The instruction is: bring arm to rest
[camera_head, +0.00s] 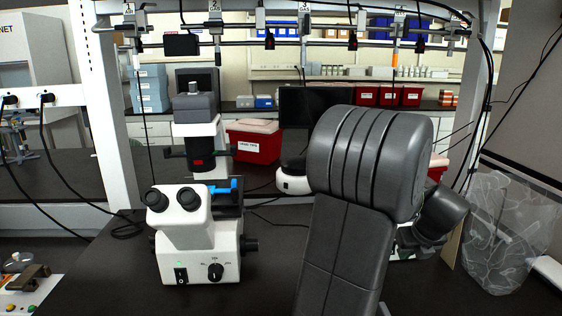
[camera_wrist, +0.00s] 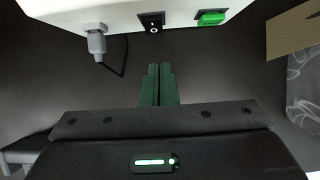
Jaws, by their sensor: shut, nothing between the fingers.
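My gripper (camera_wrist: 159,72) shows in the wrist view with its two dark green fingers together and nothing between them. It points at a dark bench top, just short of a white machine (camera_wrist: 190,12). In the head view my grey arm rises in the right middle and bends away over the bench. It hides my gripper there and most of what stands behind it.
The white machine has a black power switch (camera_wrist: 152,21), a green switch (camera_wrist: 211,18) and a plugged cable (camera_wrist: 96,42). A microscope (camera_head: 190,235) stands left of my arm. A red bin (camera_head: 254,143) stands behind.

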